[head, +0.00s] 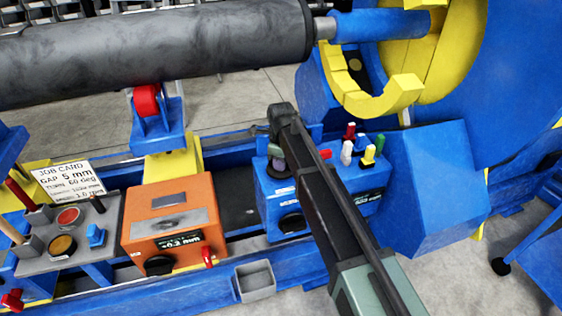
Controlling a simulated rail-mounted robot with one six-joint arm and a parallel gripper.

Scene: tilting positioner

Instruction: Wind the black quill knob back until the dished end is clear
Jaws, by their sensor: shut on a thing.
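My gripper (276,146) points down over the left part of the top of a blue control box (270,200), at the end of my dark arm. It is shut on a small dark knob (278,165) there, partly hidden by the jaws. I cannot tell for certain that this is the quill knob. Black round knobs also show on the front of the blue box (291,222) and on an orange box (159,265). A grey cylinder (160,45) lies across the top, with a thin shaft (325,28) between it and a blue bar (380,23). I cannot make out a dished end.
Red, white, yellow and green pegs (360,148) stand close to the right of my arm. A red roller (146,100) sits under the cylinder. A job card (68,179) stands behind a grey button panel (70,235). A grey bin (255,281) hangs in front.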

